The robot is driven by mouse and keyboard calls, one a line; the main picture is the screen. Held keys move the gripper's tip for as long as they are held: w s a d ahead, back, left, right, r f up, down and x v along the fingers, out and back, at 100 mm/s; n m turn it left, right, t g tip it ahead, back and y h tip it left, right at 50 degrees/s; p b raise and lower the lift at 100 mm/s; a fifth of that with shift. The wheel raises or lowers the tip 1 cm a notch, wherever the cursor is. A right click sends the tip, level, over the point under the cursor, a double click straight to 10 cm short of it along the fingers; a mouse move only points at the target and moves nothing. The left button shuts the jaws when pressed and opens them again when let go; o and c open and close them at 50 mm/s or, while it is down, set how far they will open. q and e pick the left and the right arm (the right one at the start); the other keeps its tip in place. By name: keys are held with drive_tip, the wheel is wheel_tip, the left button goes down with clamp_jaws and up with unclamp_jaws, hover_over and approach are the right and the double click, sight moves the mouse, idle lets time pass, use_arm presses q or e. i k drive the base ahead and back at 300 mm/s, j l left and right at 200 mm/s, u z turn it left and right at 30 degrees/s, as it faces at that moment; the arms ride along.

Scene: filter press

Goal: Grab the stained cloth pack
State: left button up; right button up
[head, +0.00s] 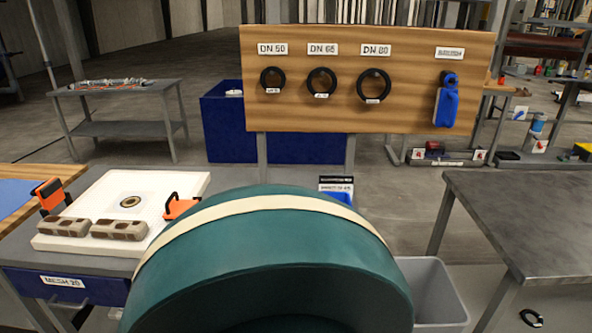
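Two beige, brown-stained cloth packs lie side by side along the front edge of a white square plate at the left. One is the left pack (63,227), the other the right pack (119,230). The white plate (165,188) has a round, dark-rimmed hole (130,201) at its middle and rests on a grey bench. Orange-and-black clamp-like pieces stand at its left side (48,194) and right side (180,207). Neither of my grippers shows in the head view, and nothing is seen touching the packs.
A wooden board (415,70) with several black rings and a blue tool (447,105) stands behind. A grey table (530,215) is at the right, a grey bin (432,290) beside it. A black ring (531,318) lies on the floor. A drawer labelled MESH 20 (75,287) sits below the plate.

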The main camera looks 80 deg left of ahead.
sight(60, 226)
drive_tip(key=j+u, duration=0.1)
drive_tip(key=u, duration=4)
drive_tip(key=j+z, duration=0.1)
drive_tip(key=z, duration=0.3)
drive_tip(key=i+j+z, duration=0.1)
drive_tip(key=z, duration=0.4)
drive_tip(key=i+j+z, duration=0.2)
drive_tip(key=z, duration=0.25)
